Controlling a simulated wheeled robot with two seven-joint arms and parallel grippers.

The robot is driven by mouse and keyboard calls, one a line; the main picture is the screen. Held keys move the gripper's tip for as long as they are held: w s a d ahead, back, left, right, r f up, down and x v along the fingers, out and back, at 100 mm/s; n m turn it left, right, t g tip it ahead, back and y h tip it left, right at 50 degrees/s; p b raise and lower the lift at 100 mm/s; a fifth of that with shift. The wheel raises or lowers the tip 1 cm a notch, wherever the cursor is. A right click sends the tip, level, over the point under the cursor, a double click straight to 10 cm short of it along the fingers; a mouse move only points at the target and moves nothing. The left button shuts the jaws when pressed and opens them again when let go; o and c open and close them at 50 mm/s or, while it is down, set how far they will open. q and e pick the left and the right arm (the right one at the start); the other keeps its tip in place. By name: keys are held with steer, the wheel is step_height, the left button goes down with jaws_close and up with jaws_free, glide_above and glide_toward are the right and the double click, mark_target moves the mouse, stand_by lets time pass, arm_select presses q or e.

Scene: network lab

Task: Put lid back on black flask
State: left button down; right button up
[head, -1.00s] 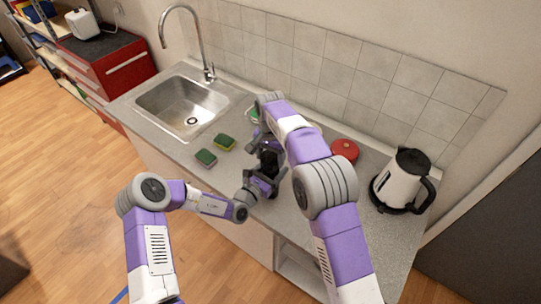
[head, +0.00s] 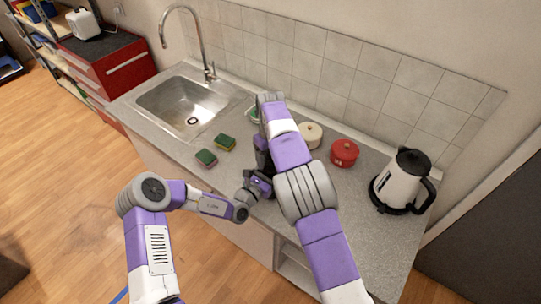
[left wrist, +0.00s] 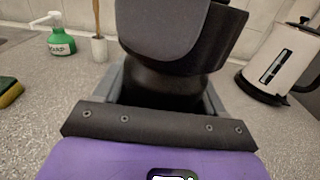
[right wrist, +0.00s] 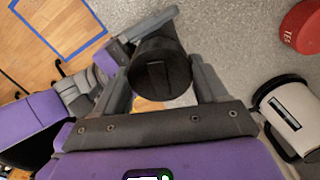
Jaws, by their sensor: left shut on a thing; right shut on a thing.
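The black flask (left wrist: 165,80) is between the jaws of my left gripper (head: 262,184), which is shut on it near the counter's front edge. My right gripper (head: 263,150) is above and close to the left one, mostly hidden by my right arm in the head view. In the right wrist view it is shut on the round black lid (right wrist: 163,68), which has a straight mark on its face. A large dark grey part, seemingly my right gripper, covers the flask's top in the left wrist view. I cannot tell whether lid and flask touch.
A red canister (head: 344,152) and a cream canister (head: 310,135) stand behind my right arm. A white kettle (head: 402,180) is at the right. Two sponges (head: 206,158) (head: 225,142) lie left of the grippers, near the sink (head: 190,105). A green soap bottle (left wrist: 60,38) stands further back.

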steer(key=m, duration=0.3)
steer(key=o, duration=1)
steer(key=shift+r, duration=2.25)
steer(key=shift+c, duration=0.3)
